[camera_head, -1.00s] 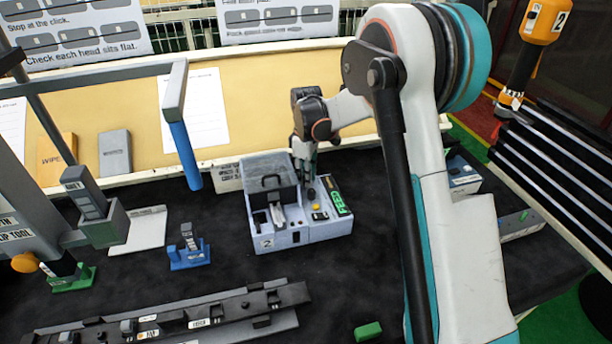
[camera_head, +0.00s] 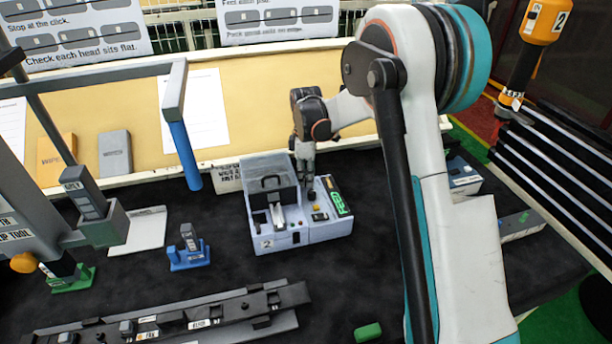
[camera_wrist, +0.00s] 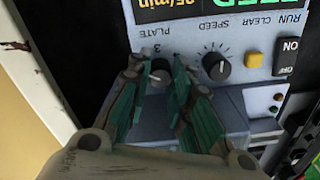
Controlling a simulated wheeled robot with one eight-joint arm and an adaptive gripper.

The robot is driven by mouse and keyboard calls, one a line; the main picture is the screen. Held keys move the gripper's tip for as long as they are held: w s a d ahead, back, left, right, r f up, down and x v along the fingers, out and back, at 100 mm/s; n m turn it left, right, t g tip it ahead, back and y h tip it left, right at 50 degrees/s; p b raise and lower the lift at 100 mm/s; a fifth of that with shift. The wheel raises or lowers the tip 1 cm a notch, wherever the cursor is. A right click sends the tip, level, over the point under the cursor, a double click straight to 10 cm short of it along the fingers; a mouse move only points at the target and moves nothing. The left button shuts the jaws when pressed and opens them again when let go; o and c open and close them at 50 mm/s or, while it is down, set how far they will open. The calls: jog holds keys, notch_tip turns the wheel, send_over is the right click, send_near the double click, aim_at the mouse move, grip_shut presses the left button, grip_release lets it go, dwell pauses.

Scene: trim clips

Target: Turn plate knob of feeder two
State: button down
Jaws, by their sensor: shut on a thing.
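Feeder two (camera_head: 285,238) is a light grey box on the dark table in the head view, marked with a 2. Its control panel also shows in the wrist view, upside down, with the plate knob (camera_wrist: 157,78) under the PLATE label. My gripper (camera_wrist: 159,82) has its teal-padded fingers on both sides of the plate knob, shut on it. The fingers hide part of the knob. In the head view my gripper (camera_head: 307,178) points down at the back of the panel. The speed knob (camera_wrist: 217,66) sits beside it, apart from the fingers.
On the panel are a yellow clear button (camera_wrist: 254,60), a black ON switch (camera_wrist: 288,56) and a green display (camera_head: 338,203). A blue stand (camera_head: 189,258) and a long dark rail (camera_head: 200,318) lie left and front. A green block (camera_head: 368,331) lies near the front edge.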

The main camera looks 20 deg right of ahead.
aim_at(306, 177)
jog(key=c, duration=1.4)
grip_release()
jog(key=shift+r, duration=0.1)
notch_tip(306, 177, up, 12)
jog(key=shift+w+f, duration=0.1)
